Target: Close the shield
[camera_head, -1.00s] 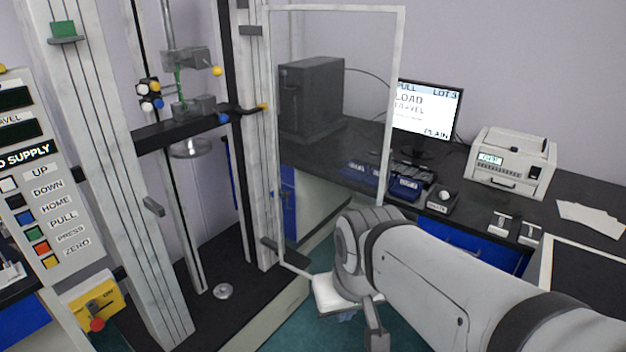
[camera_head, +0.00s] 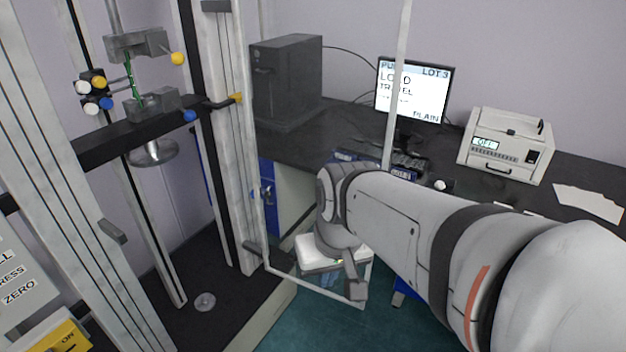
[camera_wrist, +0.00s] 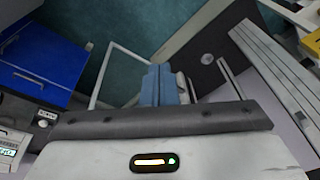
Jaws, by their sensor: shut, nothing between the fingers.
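The shield (camera_head: 399,75) is a clear panel in a thin white frame, attached along its left side to the test machine's right column. It stands swung open, out from the machine. Its lower edge shows below my wrist in the head view, and part of its white frame also shows in the wrist view (camera_wrist: 101,76), left of my fingers. My gripper (camera_wrist: 160,69) has blue fingers, which are shut with nothing between them. It points down near the shield's lower outer part. My arm hides part of the outer edge, and I cannot tell whether the gripper touches the frame.
The test machine (camera_head: 235,150) has clamps (camera_head: 150,102) on a black crossbar and a dark base. A dark bench (camera_head: 290,143) behind the shield carries a computer tower (camera_head: 285,80), a monitor (camera_head: 413,93) and a white printer-like device (camera_head: 505,145). Green floor lies open in front.

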